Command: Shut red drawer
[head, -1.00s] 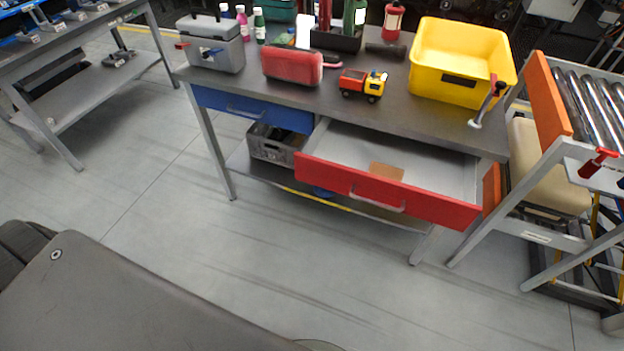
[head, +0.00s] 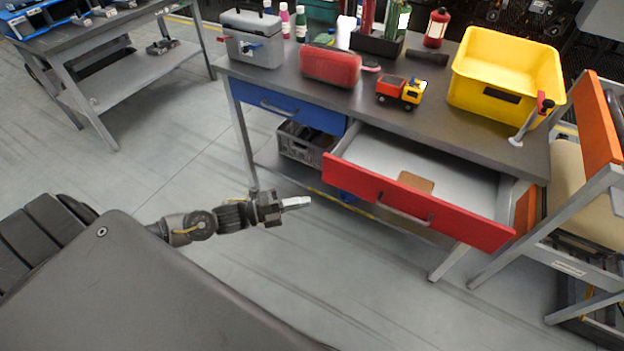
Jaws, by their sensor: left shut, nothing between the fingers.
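The red drawer (head: 355,179) is pulled out from the right side of the grey workbench (head: 430,122). Its grey handle (head: 404,211) is on the red front, and a flat brown piece (head: 415,182) lies inside it. My left gripper (head: 297,202) is shut and empty, pointing right. In the picture it lies left of the drawer front and below its left corner, apart from it. My right gripper is not in view.
The blue drawer (head: 290,106) beside it is closed. A toy truck (head: 400,90), a red case (head: 330,67) and a yellow bin (head: 505,75) stand on the bench. A grey crate (head: 303,143) sits on the lower shelf. The floor before the drawer is clear.

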